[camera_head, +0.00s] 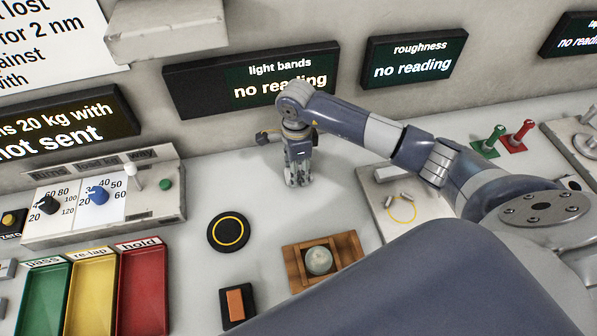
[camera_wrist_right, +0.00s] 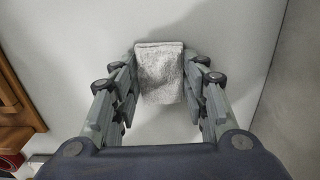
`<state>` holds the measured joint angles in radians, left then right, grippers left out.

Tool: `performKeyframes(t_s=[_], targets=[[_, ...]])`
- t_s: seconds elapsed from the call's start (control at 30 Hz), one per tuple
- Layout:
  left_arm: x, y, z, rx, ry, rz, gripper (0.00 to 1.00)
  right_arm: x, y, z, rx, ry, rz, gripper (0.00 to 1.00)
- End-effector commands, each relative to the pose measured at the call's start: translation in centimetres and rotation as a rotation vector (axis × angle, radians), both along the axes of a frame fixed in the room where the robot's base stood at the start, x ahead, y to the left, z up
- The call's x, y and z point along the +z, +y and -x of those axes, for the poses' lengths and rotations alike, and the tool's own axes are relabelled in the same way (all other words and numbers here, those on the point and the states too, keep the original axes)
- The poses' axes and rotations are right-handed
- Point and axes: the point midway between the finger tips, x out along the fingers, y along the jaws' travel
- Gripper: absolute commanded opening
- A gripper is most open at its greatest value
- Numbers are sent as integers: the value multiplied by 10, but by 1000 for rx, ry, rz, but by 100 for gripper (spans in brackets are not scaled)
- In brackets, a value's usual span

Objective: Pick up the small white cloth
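The small white cloth (camera_wrist_right: 160,72) is a folded, pale grey-white pad in the right wrist view. It lies between the fingertips of my right gripper (camera_wrist_right: 160,65), with a fingertip close against each side edge. The fingers appear closed on it. In the head view my right gripper (camera_head: 298,182) points down at the pale bench near the back wall, its tips at or just above the surface. The cloth cannot be made out there. My left gripper is not in view.
A control box with knobs (camera_head: 150,205) and pass, re-lap and hold trays (camera_head: 143,290) stand at left. A black round pad (camera_head: 228,232), a wooden holder with a ball (camera_head: 295,268) and an orange-topped block (camera_head: 236,303) lie in front. Displays (camera_head: 250,80) line the wall.

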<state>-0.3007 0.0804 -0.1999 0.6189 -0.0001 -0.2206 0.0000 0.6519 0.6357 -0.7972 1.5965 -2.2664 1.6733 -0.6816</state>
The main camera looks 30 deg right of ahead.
Motion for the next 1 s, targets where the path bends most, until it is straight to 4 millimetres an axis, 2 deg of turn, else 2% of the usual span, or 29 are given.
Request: performKeyframes(t_s=[0.23, 0.33, 0.73, 0.87, 1.0], targets=[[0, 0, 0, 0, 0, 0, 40, 1, 0, 0, 0, 0, 0, 26], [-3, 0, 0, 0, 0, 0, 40, 8, 0, -1, 0, -3, 0, 26], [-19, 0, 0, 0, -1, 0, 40, 82, 0, -1, 0, -5, 0, 26], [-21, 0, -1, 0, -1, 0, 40, 95, 0, -1, 0, -3, 0, 26], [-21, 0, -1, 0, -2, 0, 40, 100, 0, 0, 0, 1, 0, 26]])
